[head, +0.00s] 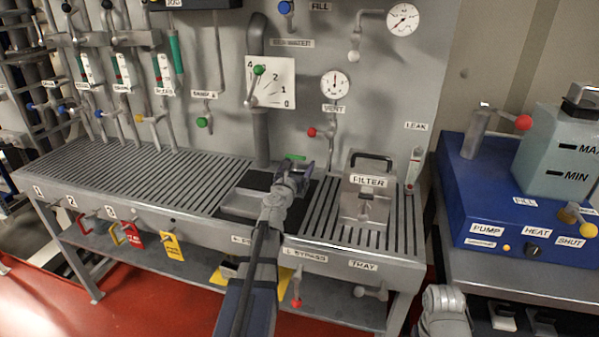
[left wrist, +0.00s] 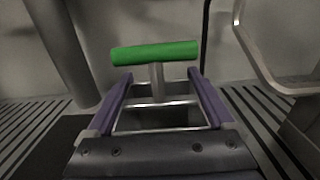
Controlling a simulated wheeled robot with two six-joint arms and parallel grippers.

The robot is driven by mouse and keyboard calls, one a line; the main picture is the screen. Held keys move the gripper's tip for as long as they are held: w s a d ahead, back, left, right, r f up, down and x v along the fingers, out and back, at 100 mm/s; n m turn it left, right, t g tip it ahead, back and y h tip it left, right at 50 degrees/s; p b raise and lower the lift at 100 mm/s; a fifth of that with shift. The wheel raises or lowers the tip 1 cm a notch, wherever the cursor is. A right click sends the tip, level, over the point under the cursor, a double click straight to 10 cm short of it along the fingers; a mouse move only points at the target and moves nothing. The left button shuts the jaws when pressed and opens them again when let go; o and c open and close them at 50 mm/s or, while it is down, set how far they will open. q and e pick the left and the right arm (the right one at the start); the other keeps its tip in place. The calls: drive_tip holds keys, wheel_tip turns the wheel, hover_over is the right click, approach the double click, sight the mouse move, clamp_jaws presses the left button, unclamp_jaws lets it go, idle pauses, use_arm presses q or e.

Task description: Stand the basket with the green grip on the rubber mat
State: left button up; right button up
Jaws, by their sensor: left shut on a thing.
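My left gripper (head: 293,176) reaches over the slatted bench and is shut on the basket with the green grip. In the left wrist view the green grip (left wrist: 155,53) is a bar across a metal stem, just beyond the purple fingers (left wrist: 160,98). The metal basket frame (left wrist: 152,104) shows between the fingers; its lower part is hidden by the gripper. In the head view only a bit of the green grip (head: 295,157) shows. The black rubber mat (head: 257,181) lies around and below the gripper. I cannot tell whether the basket touches it.
A grey FILTER box (head: 368,198) with a black handle stands to the right on the slats. A vertical grey pipe (head: 261,135) rises behind the mat. A LEAK gauge (head: 413,168) stands at the right edge. The slats (head: 130,175) at left are clear.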

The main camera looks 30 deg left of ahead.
use_arm(q)
drive_tip(key=shift+r, duration=0.1)
drive_tip(key=shift+f, duration=0.25)
drive_tip(key=o, duration=1.3)
drive_tip(key=shift+r, duration=0.1)
